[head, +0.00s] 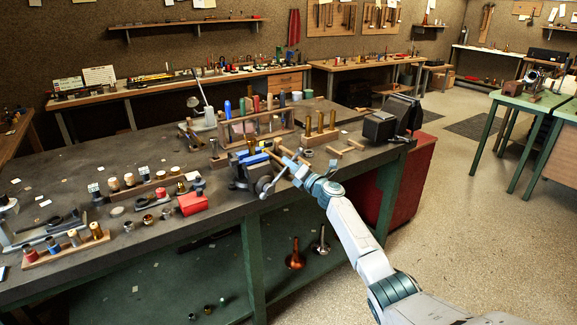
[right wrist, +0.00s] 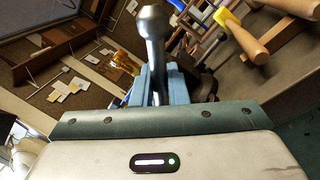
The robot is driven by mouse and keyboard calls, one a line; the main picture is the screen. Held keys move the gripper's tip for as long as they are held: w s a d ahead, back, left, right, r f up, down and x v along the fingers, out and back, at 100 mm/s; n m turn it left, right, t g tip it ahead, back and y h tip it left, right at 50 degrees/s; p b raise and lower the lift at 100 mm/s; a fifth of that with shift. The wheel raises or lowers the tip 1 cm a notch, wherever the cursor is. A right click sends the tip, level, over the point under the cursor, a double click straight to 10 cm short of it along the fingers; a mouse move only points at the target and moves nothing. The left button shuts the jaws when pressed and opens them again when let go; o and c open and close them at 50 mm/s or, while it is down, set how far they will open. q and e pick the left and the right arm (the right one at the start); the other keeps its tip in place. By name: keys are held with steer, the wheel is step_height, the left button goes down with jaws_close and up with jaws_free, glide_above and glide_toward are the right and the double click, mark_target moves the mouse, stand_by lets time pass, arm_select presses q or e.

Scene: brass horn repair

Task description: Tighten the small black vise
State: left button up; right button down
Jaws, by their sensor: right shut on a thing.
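The small black vise (head: 243,170) sits at the front edge of the dark workbench, with blue on its jaws. A steel handle with a rounded knob (head: 264,188) shows at its front. My right gripper (head: 286,165) is at the vise's right side. In the right wrist view, a grey metal bar with a ball end (right wrist: 153,22) stands between my blue-grey fingers (right wrist: 160,88), which are shut on it. It looks like the vise handle. The contact point is partly hidden by the gripper body. My left gripper is not in view.
A wooden rack of tools (head: 258,127) stands just behind the vise. Wooden-handled tools (head: 345,150) lie to its right, near dark blocks (head: 380,126). A red box (head: 193,203) and small parts lie left. The floor (head: 450,215) at right is clear.

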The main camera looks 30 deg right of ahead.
steer(key=shift+s+f, duration=0.1)
steer(key=shift+f, duration=0.4)
steer(key=c, duration=1.7)
jaws_free()
steer(key=shift+o, duration=0.9)
steer(key=shift+s+r, duration=0.15)
steer(key=shift+r, duration=0.2)
steer(key=v, duration=1.1)
steer(key=shift+b, duration=0.4)
